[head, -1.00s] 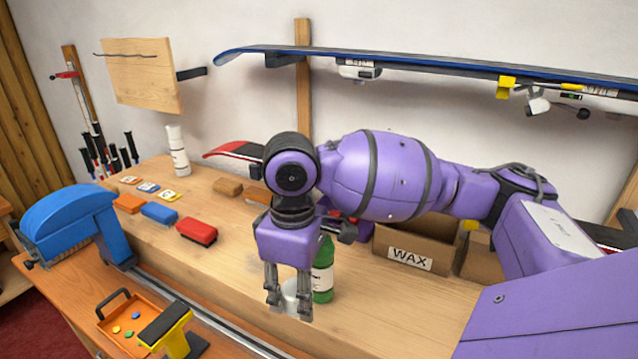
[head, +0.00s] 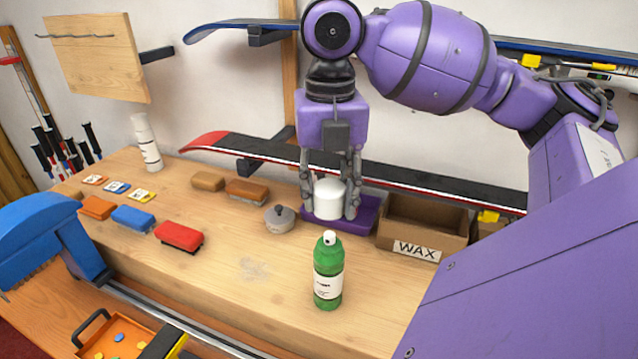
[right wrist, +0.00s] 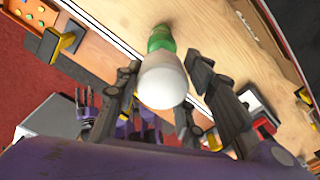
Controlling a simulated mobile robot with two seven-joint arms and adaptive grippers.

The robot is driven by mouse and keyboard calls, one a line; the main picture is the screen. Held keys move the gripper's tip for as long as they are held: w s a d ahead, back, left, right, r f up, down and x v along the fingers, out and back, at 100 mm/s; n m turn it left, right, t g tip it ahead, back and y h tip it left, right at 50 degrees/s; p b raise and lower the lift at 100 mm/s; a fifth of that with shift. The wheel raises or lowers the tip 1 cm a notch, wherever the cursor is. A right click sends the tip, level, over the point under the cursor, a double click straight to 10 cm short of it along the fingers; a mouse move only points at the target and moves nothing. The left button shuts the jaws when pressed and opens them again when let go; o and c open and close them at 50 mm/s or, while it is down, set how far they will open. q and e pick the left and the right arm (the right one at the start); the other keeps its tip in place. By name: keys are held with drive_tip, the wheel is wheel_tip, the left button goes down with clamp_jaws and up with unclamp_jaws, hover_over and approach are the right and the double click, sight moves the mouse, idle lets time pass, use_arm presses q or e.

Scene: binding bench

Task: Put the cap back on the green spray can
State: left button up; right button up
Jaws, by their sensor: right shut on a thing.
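The green spray can (head: 328,262) stands upright on the bench with a bare white nozzle on top. My right gripper (head: 329,211) is shut on the white cap (head: 328,197), one finger on each side. In the head view it holds the cap above and behind the can, apart from it. In the right wrist view the cap (right wrist: 163,82) is between the fingers and hides part of the green can (right wrist: 161,40). A grey-fingered gripper, seemingly my left (right wrist: 85,105), shows small in the right wrist view; its jaw state is unclear.
A purple tray (head: 362,218) and the WAX box (head: 418,225) are behind the can. A grey round-knobbed thing (head: 280,219) and a red brush (head: 180,236) are to its left. The bench (head: 255,300) around the can is clear.

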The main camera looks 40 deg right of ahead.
drive_tip(key=shift+d, duration=0.1)
drive_tip(key=shift+s+f, duration=0.15)
drive_tip(key=shift+f, duration=0.5)
drive_tip(key=shift+f+b, duration=0.5)
drive_tip(key=shift+f, duration=1.1)
use_arm(q)
drive_tip(key=shift+s+a+f, duration=0.15)
drive_tip(key=shift+s+f, duration=0.3)
drive_tip(key=shift+f, duration=0.05)
drive_tip(key=shift+r, duration=0.1)
use_arm(e)
drive_tip(key=shift+p, duration=0.4)
use_arm(q)
drive_tip(key=shift+w+d+r, duration=0.15)
drive_tip(key=shift+w+r, duration=0.25)
drive_tip(key=shift+w, duration=0.2)
drive_tip(key=shift+w+d+r, duration=0.1)
drive_tip(key=shift+w+r, duration=0.25)
drive_tip(key=shift+w, duration=0.2)
drive_tip(key=shift+s+a, duration=0.1)
drive_tip(key=shift+s, duration=0.05)
